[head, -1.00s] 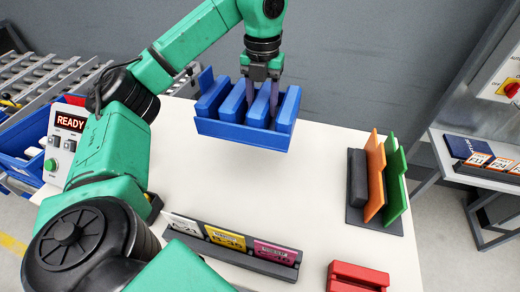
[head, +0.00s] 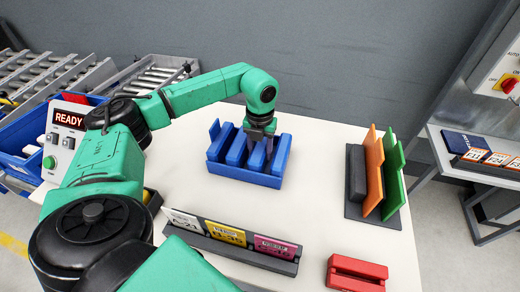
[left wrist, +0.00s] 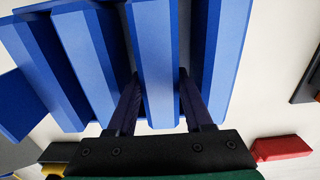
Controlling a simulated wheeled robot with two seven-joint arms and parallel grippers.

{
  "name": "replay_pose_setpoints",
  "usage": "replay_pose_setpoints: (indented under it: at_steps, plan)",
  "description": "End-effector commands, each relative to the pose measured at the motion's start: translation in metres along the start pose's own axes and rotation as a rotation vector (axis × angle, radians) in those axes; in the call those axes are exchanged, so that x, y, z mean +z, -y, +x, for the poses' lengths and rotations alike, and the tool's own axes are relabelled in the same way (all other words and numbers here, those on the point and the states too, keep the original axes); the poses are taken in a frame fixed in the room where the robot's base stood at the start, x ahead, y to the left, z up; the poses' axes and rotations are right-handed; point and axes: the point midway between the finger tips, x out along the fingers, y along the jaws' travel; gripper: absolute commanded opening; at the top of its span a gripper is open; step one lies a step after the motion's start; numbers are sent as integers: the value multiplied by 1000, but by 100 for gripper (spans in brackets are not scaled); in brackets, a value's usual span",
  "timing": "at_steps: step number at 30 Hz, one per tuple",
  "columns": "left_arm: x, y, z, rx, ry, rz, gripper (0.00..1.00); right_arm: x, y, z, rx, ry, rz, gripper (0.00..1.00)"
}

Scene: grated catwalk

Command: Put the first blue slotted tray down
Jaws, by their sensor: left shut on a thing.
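The blue slotted tray (head: 242,175) is at the back middle of the white table in the head view, upright, with several blue upright blocks across it. It appears to be on the tabletop or very close to it. My left gripper (head: 260,148) comes down from above and is shut on one of the tray's upright blocks. In the left wrist view, the fingers (left wrist: 158,105) straddle one blue block (left wrist: 158,70), one on each side. The tray's underside is hidden. My right gripper is not in view.
A dark rack with orange and green plates (head: 375,175) stands at the right. A dark holder with label cards (head: 232,242) and a red slotted block (head: 356,273) are at the front. A READY box (head: 65,135) is at the left. White table surface (head: 315,170) is clear right of the tray.

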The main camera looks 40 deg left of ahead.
Motion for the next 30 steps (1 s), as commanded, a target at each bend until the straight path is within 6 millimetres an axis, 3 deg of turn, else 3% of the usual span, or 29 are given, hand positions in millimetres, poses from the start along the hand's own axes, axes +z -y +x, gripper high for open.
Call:
replay_pose_setpoints:
  at_steps: [1, 3, 13, 24, 30]
  plan:
    - [0, 0, 2, 0, 0, 0, 55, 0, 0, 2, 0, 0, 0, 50]
    - [0, 0, 1, 0, 0, 0, 81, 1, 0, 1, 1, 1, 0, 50]
    - [1, 1, -9, -2, 4, 0, 81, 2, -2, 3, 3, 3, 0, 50]
    - [1, 1, -101, -3, 4, 1, 81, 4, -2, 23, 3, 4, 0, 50]
    - [0, 0, -122, -1, 0, 0, 81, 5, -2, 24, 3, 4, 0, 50]
